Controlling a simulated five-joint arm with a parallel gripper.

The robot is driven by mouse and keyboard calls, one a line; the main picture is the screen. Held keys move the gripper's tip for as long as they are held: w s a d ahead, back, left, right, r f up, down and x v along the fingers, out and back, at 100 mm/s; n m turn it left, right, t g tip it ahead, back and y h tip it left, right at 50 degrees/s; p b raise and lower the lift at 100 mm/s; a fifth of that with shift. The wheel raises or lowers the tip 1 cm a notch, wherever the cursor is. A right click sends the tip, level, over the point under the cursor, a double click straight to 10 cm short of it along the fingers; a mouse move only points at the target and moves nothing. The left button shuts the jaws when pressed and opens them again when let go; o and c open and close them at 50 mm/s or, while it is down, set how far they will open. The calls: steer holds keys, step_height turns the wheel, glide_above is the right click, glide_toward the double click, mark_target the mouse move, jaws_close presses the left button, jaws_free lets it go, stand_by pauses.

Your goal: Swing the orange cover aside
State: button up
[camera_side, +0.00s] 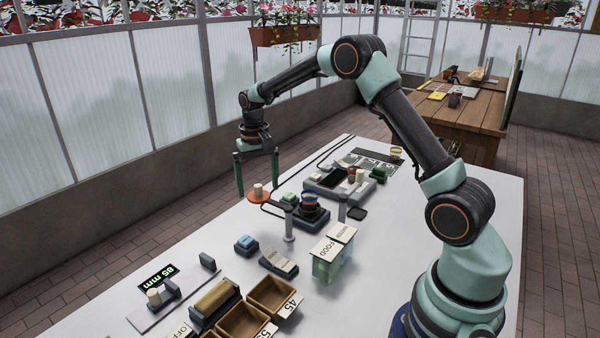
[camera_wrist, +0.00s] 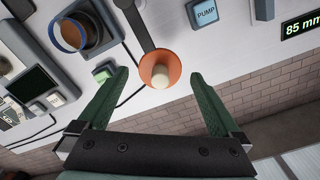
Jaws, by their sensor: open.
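The orange cover (camera_side: 258,196) is a round orange disc with a pale upright knob (camera_side: 258,188) at its middle. It sits at the end of a dark arm near the table's far-left edge, beside the dark round vessel (camera_side: 309,203), which stands uncovered on its base. In the wrist view the cover (camera_wrist: 152,73) and its knob lie ahead, between and just beyond the fingertips. My gripper (camera_side: 257,180) is open, its two green fingers pointing down around the knob's position; in the wrist view my gripper (camera_wrist: 160,75) holds nothing. Whether a finger touches the cover cannot be told.
A grey post (camera_side: 289,225) stands close to the cover. A blue PUMP button (camera_side: 246,245) and a rocker switch (camera_side: 278,263) lie nearer. Wooden bins (camera_side: 270,297) and a FOOD box (camera_side: 328,262) stand toward the front. The table's left edge is close to the cover.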

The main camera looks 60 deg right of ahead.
steer(key=shift+r, duration=3.5)
steer(key=shift+s+a+r, duration=0.1)
steer(key=shift+r, duration=0.1)
steer(key=s+a+r+n+t, duration=0.3)
steer(key=s+a+r, duration=0.3)
steer(key=s+r, duration=0.35)
steer(key=s+a+f+n+t, duration=0.1)
steer(key=s+a, duration=0.1)
steer(key=s, duration=0.4)
steer(key=s+a+f+n+t, duration=0.1)
steer(key=s+a+n, duration=0.1)
steer(key=s, duration=0.3)
steer(key=shift+s+a+f+t, duration=0.15)
steer(key=shift+s+f+t, duration=0.15)
steer(key=shift+s, duration=0.05)
